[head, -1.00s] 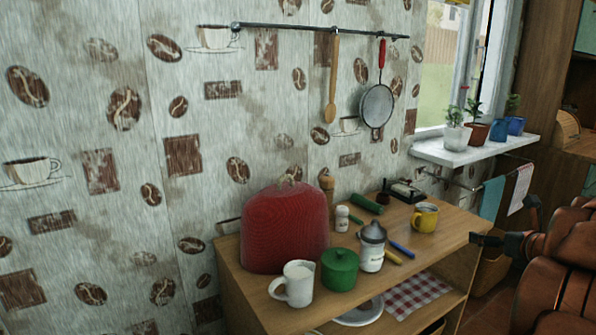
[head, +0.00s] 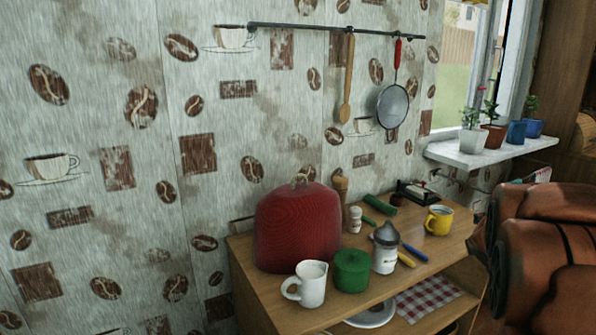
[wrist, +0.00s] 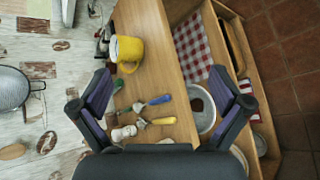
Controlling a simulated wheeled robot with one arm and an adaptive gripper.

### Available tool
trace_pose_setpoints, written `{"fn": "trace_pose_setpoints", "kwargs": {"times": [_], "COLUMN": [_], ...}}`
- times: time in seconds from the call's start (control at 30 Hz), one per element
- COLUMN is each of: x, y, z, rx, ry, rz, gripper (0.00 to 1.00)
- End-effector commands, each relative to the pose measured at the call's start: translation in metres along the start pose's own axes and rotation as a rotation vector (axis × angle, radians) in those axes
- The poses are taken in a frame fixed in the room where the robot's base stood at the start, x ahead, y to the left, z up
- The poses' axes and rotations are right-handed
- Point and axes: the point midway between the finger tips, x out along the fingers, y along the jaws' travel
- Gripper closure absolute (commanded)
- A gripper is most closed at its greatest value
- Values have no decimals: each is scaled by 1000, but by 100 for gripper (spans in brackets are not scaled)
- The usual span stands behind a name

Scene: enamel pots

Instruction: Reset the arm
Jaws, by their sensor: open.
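My gripper (wrist: 168,98) shows in the wrist view with its two fingers spread wide and nothing between them. It is above the wooden cabinet top (wrist: 165,75), seen from above. My arm fills the right side of the head view, and the gripper itself is out of that view. In the wrist view, a yellow mug (wrist: 128,49) and blue and yellow handled utensils (wrist: 155,102) lie on the top beyond and between the fingers, apart from them.
On the cabinet stand a red cover (head: 297,230), white mug (head: 308,284), green pot (head: 351,271), shaker (head: 385,252) and yellow mug (head: 438,220). A strainer (head: 392,105) and wooden spoon (head: 347,80) hang from a wall rail. Potted plants stand on the windowsill (head: 490,152).

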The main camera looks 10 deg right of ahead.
Motion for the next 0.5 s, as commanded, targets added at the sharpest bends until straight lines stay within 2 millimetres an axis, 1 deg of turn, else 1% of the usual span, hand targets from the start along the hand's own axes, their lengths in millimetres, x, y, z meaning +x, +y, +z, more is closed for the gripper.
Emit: {"fn": "trace_pose_setpoints", "kwargs": {"times": [0.03,0.17,0.27,0.3,0.37,0.4,0.47,0.5], "x": [-9,-35,-60,-71,-90,-104,-127,-143], "y": [-10,-47,-80,-94,-116,-131,-154,-169], "z": [-15,-48,-78,-90,-109,-121,-139,-150], "rx": [87,331,502,565,654,710,784,828], "ry": [5,-2,-14,-20,-35,-48,-71,-91], "rz": [-46,-192,-321,-375,-463,-523,-615,-677], "gripper": [0,0,0,0,0,0,0,0]}}
